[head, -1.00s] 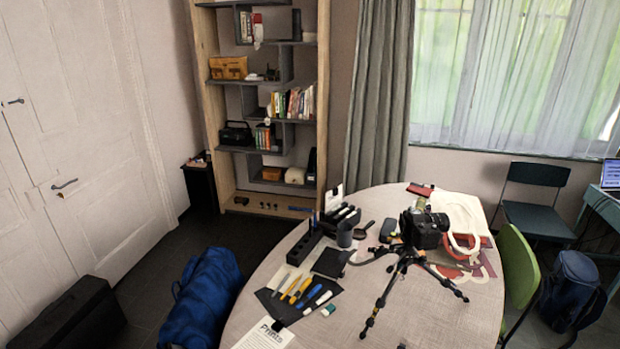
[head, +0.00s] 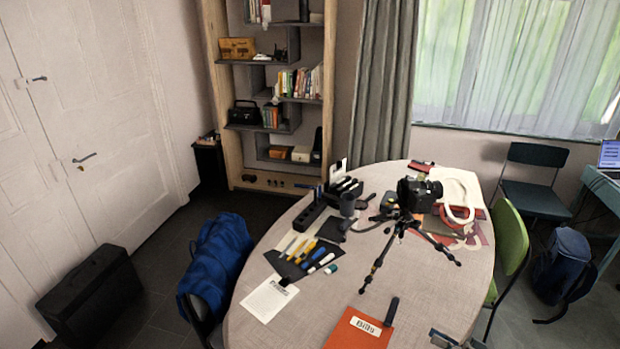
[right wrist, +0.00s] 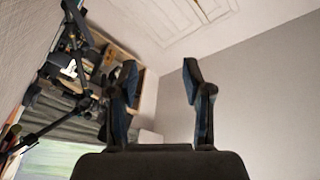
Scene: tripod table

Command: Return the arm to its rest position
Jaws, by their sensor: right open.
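The fingers of my right gripper (head: 414,318) show at the bottom edge of the head view, in front of the table's near part. One dark finger overlaps the orange folder and the other is to its right. In the right wrist view the two dark fingers (right wrist: 160,85) stand wide apart with nothing between them. The gripper is open and empty. The rest of the right arm is out of the head view. My left gripper is not in view.
A camera (head: 418,195) on a black tripod (head: 380,258) stands on the oval table (head: 300,325); its legs also show at the left in the right wrist view (right wrist: 70,75). An orange folder (head: 352,333), a paper (head: 268,300) and tools on a dark mat (head: 283,267) lie nearby.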

